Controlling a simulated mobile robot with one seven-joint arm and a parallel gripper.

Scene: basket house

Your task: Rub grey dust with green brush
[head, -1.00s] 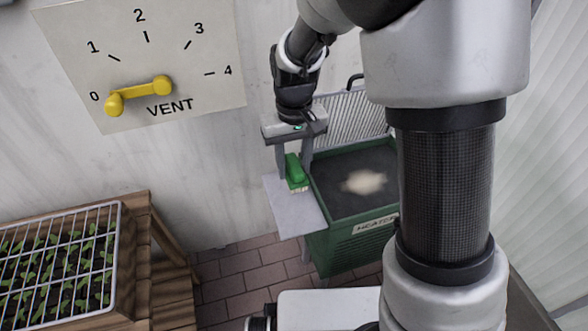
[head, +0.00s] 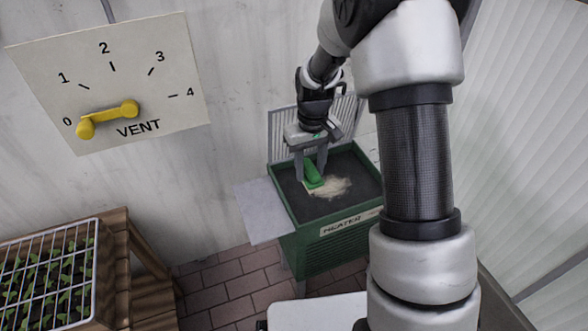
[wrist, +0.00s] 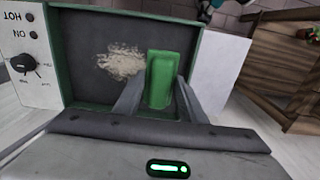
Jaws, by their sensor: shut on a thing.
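My gripper (head: 314,172) is shut on the green brush (head: 313,175) and holds it over the dark top of the green heater (head: 330,248). In the wrist view the brush (wrist: 160,80) sits between my two fingers (wrist: 158,98). A pale grey-beige dust patch (head: 333,187) lies on the dark top, just right of the brush in the head view. In the wrist view the dust (wrist: 120,62) is left of the brush. The brush's lower end is at or very near the dust's edge; I cannot tell whether it touches.
A pale side shelf (head: 262,210) juts from the heater's left. A mesh panel (head: 285,135) stands behind it. A knob panel (wrist: 25,65) shows in the wrist view. A wooden bench with a seedling tray (head: 45,285) is at lower left. A VENT dial with a yellow lever (head: 108,118) hangs on the wall.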

